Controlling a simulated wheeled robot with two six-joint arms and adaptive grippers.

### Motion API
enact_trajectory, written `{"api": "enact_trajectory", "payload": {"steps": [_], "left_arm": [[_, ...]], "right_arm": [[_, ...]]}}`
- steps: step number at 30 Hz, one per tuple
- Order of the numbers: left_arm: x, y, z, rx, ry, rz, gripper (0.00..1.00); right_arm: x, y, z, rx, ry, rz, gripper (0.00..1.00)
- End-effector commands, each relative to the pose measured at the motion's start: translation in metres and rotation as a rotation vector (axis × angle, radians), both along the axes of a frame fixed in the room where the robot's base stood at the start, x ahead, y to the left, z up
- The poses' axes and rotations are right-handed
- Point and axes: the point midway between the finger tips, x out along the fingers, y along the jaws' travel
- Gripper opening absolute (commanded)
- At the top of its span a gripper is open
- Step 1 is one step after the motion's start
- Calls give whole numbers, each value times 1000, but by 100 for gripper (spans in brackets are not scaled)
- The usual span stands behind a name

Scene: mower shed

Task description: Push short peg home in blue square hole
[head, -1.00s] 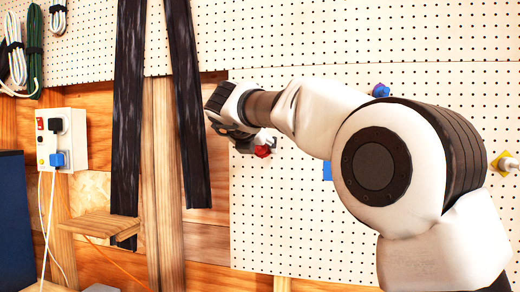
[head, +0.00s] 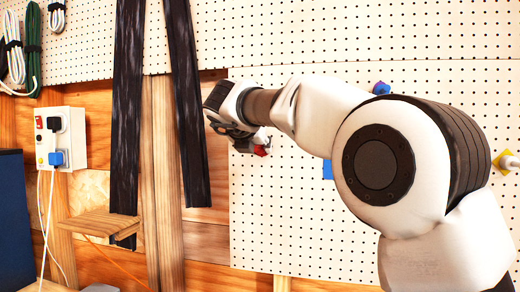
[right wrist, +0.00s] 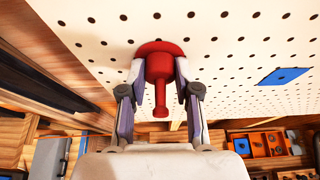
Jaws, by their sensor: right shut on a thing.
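My right gripper (head: 258,148) is in front of the pegboard, left of its arm's big white joint. In the right wrist view the two fingers (right wrist: 154,75) are shut on a red peg (right wrist: 160,92) with a wide round red collar and a small tip beyond it. The red also shows at the fingertips in the head view (head: 261,151). I cannot tell whether the tip touches the board. A blue square (right wrist: 285,76) lies on the board to the right, apart from the peg; its edge shows beside my arm in the head view (head: 327,170). My left gripper is not in view.
The white pegboard (head: 290,220) fills the middle and right. A blue and purple piece (head: 381,88) and a yellow piece (head: 507,162) stick out of it. Two dark strips (head: 127,110) hang at left, beside a white socket box (head: 72,138) with cables.

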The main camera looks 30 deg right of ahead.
Motion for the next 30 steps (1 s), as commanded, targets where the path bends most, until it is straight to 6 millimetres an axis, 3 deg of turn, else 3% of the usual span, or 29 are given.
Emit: {"api": "enact_trajectory", "payload": {"steps": [30], "left_arm": [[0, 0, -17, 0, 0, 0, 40]], "right_arm": [[-27, 31, 0, -1, -1, 1, 0]]}}
